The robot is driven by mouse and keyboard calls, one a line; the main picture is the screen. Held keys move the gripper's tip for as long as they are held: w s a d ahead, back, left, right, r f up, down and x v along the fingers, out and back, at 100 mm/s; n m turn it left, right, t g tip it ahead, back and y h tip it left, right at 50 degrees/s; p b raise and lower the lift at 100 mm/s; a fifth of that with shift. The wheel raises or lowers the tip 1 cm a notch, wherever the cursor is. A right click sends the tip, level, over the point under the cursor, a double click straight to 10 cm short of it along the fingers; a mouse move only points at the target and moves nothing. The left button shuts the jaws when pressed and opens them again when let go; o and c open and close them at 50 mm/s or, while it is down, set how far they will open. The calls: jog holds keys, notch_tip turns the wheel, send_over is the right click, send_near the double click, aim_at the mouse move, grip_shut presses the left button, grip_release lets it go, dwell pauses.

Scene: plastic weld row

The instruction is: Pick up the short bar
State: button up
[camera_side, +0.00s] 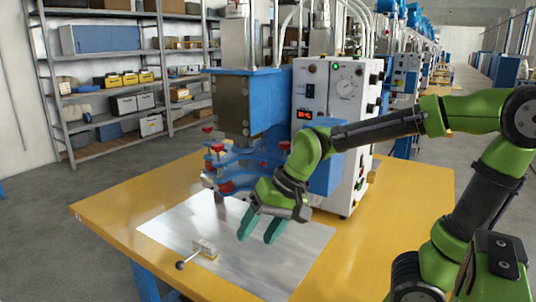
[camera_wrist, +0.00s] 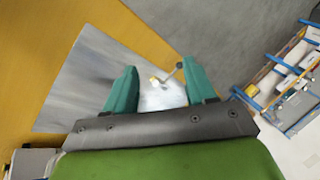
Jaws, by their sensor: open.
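A short thin bar (camera_side: 189,258) lies on the metal sheet (camera_side: 165,228) on the table. It has a dark round knob at one end and meets a small beige block (camera_side: 205,247) at the other. I cannot tell whether bar and block are one piece. In the wrist view the bar (camera_wrist: 171,74) and block (camera_wrist: 155,82) show between my fingers, beyond their tips. My gripper (camera_side: 260,228) has green fingers, spread apart and empty, above the sheet and to the right of the block. It also shows in the wrist view (camera_wrist: 160,72).
A blue and white welding machine (camera_side: 322,105) with a blue clamp fixture (camera_side: 235,165) stands behind my gripper. Shelves with boxes (camera_side: 120,80) stand at the back left, away from the table.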

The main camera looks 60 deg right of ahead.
jog(key=w+d+f+m+g, duration=0.1)
jog(key=w+d+f+m, duration=0.15)
jog(key=w+m, duration=0.4)
jog(key=m+h, duration=0.3)
jog(key=m, duration=2)
send_near(199, 240)
jog(key=shift+n+t, duration=0.25)
jog(key=shift+t, duration=0.15)
jog(key=f, duration=0.5)
jog(key=shift+w+d, duration=0.3)
jog(key=shift+w, duration=0.05)
jog(key=shift+a+x, duration=0.2)
jog(key=shift+x, duration=2.65)
jog(key=shift+w+r, duration=0.2)
grip_shut()
